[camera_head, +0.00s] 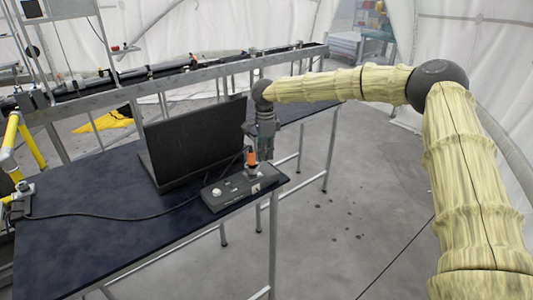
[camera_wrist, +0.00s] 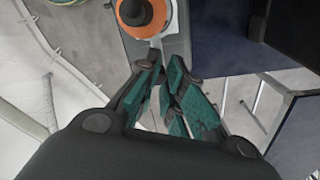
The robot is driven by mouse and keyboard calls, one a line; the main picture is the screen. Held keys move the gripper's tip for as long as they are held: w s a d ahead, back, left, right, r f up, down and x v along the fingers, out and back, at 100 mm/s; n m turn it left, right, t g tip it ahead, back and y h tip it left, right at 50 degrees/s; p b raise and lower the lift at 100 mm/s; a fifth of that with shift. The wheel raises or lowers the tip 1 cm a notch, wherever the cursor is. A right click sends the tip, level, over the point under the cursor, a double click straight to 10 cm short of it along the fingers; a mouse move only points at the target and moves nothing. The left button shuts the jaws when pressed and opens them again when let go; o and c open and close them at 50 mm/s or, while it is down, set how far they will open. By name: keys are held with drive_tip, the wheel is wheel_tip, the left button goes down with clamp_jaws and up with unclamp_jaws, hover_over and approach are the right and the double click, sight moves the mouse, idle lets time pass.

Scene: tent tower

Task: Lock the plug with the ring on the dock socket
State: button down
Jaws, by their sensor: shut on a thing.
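The dock (camera_head: 238,190) is a dark box on the right end of the dark table. The orange plug (camera_head: 251,157) stands upright on its right part, in a grey ring (camera_head: 252,169) at the socket. In the wrist view the plug (camera_wrist: 133,31) shows orange with a black centre, at the top of the picture. A thin pale tab (camera_wrist: 156,42) of the ring runs from the plug to my fingertips. My gripper (camera_head: 263,146) points down just behind the plug. In the wrist view its green-padded fingers (camera_wrist: 158,66) are shut on that tab. The socket itself is hidden.
An open laptop (camera_head: 195,142) stands left of the dock, close to my gripper. A black cable (camera_head: 120,217) runs across the table (camera_head: 90,255). A metal rail frame (camera_head: 190,78) stands behind. The table's left front is clear.

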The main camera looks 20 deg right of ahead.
idle(0.3)
drive_tip(key=c, duration=1.5)
unclamp_jaws()
drive_tip(key=shift+w, duration=0.1)
drive_tip(key=r, duration=1.2)
drive_tip(key=shift+w, duration=0.2)
drive_tip(key=shift+f, duration=0.1)
